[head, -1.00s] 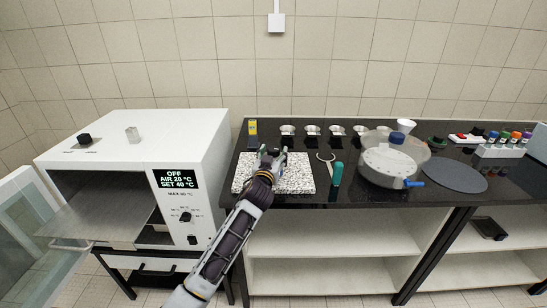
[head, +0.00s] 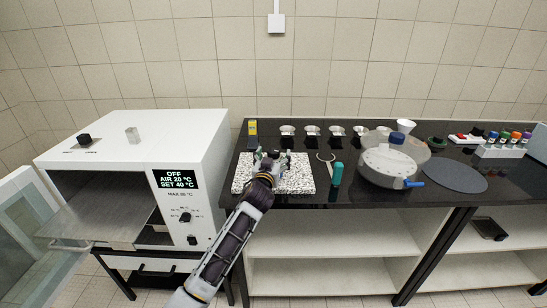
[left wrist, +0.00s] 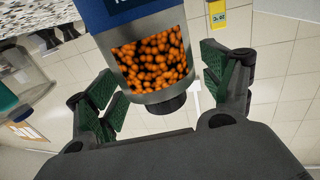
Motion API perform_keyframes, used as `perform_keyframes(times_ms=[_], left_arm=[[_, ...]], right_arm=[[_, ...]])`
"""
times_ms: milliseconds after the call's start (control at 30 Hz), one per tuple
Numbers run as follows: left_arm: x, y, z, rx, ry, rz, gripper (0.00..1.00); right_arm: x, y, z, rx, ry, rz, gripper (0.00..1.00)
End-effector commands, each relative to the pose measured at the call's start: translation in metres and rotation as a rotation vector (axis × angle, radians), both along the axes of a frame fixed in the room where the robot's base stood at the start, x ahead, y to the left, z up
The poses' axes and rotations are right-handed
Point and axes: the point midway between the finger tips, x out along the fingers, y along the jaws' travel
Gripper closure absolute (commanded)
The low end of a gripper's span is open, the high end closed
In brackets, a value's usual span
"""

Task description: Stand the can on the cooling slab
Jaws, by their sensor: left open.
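The can (left wrist: 150,55) is close up in the left wrist view, with a dark blue band, a picture of orange beads, a metal rim and a black knob. My left gripper (head: 273,157) is open, its green-padded fingers (left wrist: 165,95) apart on either side of the can. In the head view the gripper is over the speckled cooling slab (head: 303,181) and hides most of the can. The can's base is out of the wrist view, so I cannot tell whether it touches the slab. My right gripper is in neither view.
A white oven (head: 190,130) with an open door stands left of the black worktop (head: 300,199). A yellow item (head: 252,127) is behind the slab.

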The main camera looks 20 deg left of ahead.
Motion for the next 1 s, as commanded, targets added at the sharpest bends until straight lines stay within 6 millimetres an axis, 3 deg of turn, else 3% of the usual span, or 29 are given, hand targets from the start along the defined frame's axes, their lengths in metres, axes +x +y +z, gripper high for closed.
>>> perform_keyframes(times_ms=[367,1000], left_arm=[[-0.002,0.0,0.003,0.0,0.0,0.0,0.19],[-0.058,-0.005,0.001,0.0,0.001,-0.001,0.19]], right_arm=[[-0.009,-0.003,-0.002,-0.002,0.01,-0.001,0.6],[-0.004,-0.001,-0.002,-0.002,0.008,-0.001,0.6]])
